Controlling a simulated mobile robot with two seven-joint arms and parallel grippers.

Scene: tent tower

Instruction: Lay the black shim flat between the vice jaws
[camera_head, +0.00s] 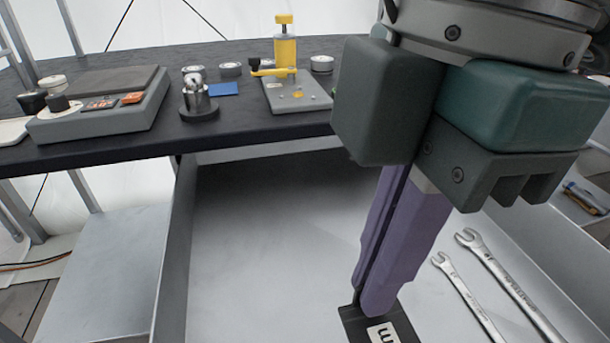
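My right gripper (364,306) reaches down from the upper right over a grey metal tray. Its two purple fingers are close together, with a narrow dark gap between them. At their tips is a thin black plate with a white label, which looks like the black shim (354,322). The fingers appear shut on it; its lower part is cut off by the picture's bottom edge. I cannot tell whether it touches the tray floor. I cannot make out vice jaws for certain in this view. My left gripper is not in view.
The grey tray (260,240) holds two wrenches (505,280) at right; its middle is clear. The dark bench (230,133) behind carries a grey box (110,118), a silver ball-topped piece (197,98), a blue pad (223,89) and a yellow clamp (286,52) on a grey plate.

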